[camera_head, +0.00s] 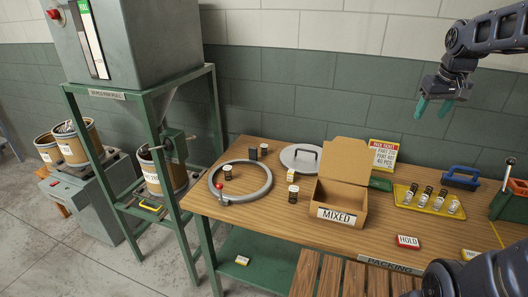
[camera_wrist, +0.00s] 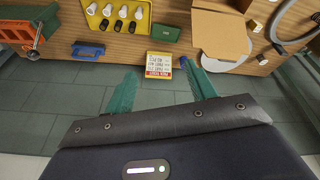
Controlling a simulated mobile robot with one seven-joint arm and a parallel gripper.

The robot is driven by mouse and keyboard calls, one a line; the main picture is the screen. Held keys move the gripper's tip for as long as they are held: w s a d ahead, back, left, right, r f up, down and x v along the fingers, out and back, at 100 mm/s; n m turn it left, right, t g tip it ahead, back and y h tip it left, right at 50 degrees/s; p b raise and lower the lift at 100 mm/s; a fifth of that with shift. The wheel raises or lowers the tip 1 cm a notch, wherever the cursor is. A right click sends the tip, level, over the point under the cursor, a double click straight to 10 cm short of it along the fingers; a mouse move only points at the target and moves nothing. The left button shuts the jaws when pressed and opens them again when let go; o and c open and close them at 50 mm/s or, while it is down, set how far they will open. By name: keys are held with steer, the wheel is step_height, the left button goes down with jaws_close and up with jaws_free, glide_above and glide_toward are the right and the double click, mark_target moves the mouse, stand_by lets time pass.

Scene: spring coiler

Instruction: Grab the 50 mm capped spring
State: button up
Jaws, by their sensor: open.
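Several small capped springs stand on the yellow tray (camera_head: 402,203), some dark and some silvery; the tray also shows at the top of the wrist view (camera_wrist: 148,12). More small cylinders stand loose on the table: one (camera_head: 293,194) left of the MIXED box, one (camera_head: 228,172) inside the grey ring, and a dark pair (camera_head: 258,151) behind it. I cannot read lengths, so I cannot tell which is 50 mm. My gripper (camera_head: 433,107), with green fingers, is open and empty, raised above and behind the table's back right. Its spread fingers show in the wrist view (camera_wrist: 160,68).
An open cardboard MIXED box (camera_head: 342,200) stands mid-table, with a grey lid (camera_head: 300,157) behind it. A ticket sign (camera_head: 384,154), blue-handled tool (camera_head: 461,178), red HOLD block (camera_head: 403,242) and green-orange machine (camera_head: 510,203) surround the tray. A hopper machine stands left.

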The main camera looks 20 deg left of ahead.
steer(key=w+a+n+g, duration=0.1)
steer(key=w+a+n, duration=0.3)
steer(key=w+a, duration=0.85)
steer(key=n+g, duration=0.3)
steer(key=n, duration=0.7)
glide_above(264, 146)
steer(key=f, duration=2.8)
steer(key=shift+w+a+f, duration=0.25)
steer(key=shift+w+f, duration=0.1)
step_height(264, 146, down, 5)
steer(key=shift+r, duration=0.1)
steer(key=shift+s+d+f, duration=0.15)
steer(key=shift+f, duration=1.25)
steer(key=shift+s+d+f, duration=0.1)
steer(key=shift+f, duration=1.25)
steer(key=c, duration=1.1)
steer(key=shift+o, duration=0.2)
steer(key=shift+r, duration=0.15)
